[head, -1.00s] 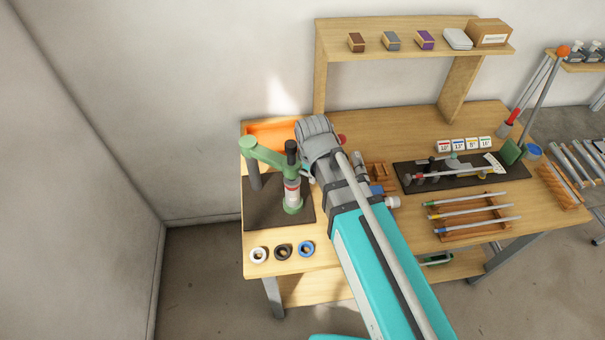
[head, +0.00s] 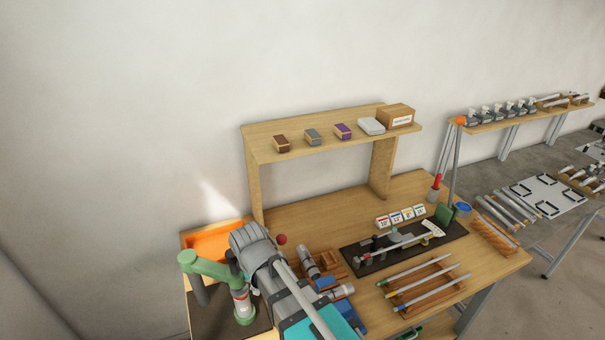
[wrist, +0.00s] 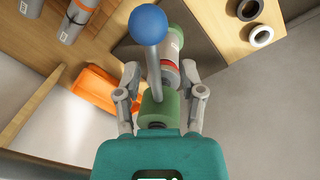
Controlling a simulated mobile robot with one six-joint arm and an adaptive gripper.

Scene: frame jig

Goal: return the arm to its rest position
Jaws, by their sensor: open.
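My arm (head: 290,295) reaches over the left part of the workbench in the head view, but its fingers are hidden there. In the wrist view my gripper (wrist: 159,76) is open, with one finger on each side of a green press part (wrist: 159,108). I cannot tell whether the fingers touch it. A grey lever with a blue ball (wrist: 147,24) rises between the fingers. The green press (head: 205,266) stands on a dark mat beside my wrist, its cylinder carrying a red band.
An orange bin (head: 212,242) lies behind the press. Grey cylindrical parts (head: 310,264) lie right of my wrist. A dark measuring mat (head: 365,258), a rod rack (head: 420,287) and a raised shelf (head: 270,143) are farther right and back. Dark and white rings (wrist: 260,36) show in the wrist view.

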